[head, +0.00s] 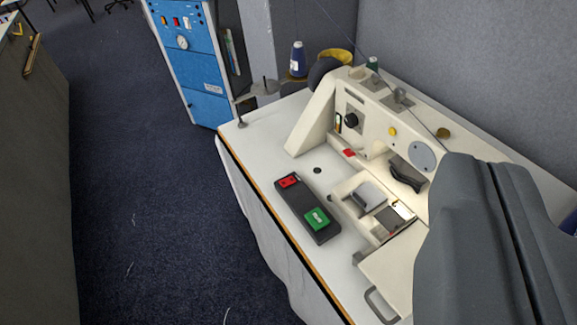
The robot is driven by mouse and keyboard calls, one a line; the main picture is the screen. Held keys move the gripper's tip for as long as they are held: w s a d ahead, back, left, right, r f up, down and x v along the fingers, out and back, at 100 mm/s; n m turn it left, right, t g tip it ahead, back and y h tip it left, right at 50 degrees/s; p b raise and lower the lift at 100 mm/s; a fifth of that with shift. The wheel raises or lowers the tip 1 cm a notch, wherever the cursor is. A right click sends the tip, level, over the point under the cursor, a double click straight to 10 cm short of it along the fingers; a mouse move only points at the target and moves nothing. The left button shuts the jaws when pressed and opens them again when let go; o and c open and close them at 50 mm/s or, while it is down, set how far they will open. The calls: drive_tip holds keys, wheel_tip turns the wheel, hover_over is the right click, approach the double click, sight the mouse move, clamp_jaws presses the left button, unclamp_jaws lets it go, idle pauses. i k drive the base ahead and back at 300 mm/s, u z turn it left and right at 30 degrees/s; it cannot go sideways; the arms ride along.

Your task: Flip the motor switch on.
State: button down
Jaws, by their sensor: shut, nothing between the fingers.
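The motor switch is a long black box (304,207) lying on the white table in front of a cream sewing machine (362,130). It has a red button (289,182) at its far end and a larger green button (317,219) with white marking at its near end. Whether either button is pressed in cannot be told. My gripper (478,163) is the big dark grey shape at the right edge, close to the camera, with its two halves together. It is shut and empty, apart from the switch and to its right. It hides part of the machine and table.
The white table (262,145) has a wooden front edge, with cloth hanging below. A metal handle (380,307) is near the front right. Thread cones (298,59) stand at the back. A blue cabinet (190,60) is beyond the table. Open dark carpet (140,180) lies to the left.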

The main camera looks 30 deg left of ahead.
sight(290, 180)
drive_tip(key=k, duration=0.5)
drive_tip(key=u, duration=1.2)
drive_tip(key=i, duration=1.55)
drive_tip(key=z, duration=1.8)
